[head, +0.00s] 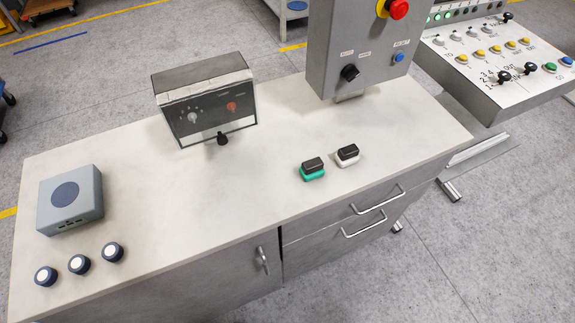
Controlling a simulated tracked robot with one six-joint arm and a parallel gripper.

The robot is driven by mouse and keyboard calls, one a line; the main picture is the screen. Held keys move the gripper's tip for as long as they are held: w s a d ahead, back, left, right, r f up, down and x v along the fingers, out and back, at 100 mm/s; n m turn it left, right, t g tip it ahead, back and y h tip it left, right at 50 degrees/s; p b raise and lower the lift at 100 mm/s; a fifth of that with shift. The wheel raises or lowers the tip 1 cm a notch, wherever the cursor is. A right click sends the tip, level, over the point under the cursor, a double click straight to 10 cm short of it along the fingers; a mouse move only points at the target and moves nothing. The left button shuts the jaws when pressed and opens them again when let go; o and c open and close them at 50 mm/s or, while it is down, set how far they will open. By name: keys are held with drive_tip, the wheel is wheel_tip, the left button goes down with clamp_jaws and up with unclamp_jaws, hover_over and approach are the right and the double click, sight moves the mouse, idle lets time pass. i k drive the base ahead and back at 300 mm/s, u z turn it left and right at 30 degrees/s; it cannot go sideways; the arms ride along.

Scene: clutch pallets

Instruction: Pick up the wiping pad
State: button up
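Two small pads with black block tops lie side by side on the light worktop, right of its middle. One pad has a green base (312,174); the other has a white base (347,161) and sits just behind it to the right. They look like wiping pads, but I cannot tell which one the task names. My gripper is not in the head view, and nothing touches either pad.
A control box with a black knob (205,107) stands behind the pads to the left. A grey panel with a red button (360,50) rises behind them. A grey-blue box (71,212) and three round dark pieces (79,264) are at left. The worktop's middle (215,205) is clear.

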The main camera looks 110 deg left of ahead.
sight(310, 170)
drive_tip(key=u, duration=3.4)
drive_tip(key=k, duration=0.5)
drive_tip(key=u, duration=0.05)
drive_tip(key=i, duration=0.45)
drive_tip(key=u, duration=0.05)
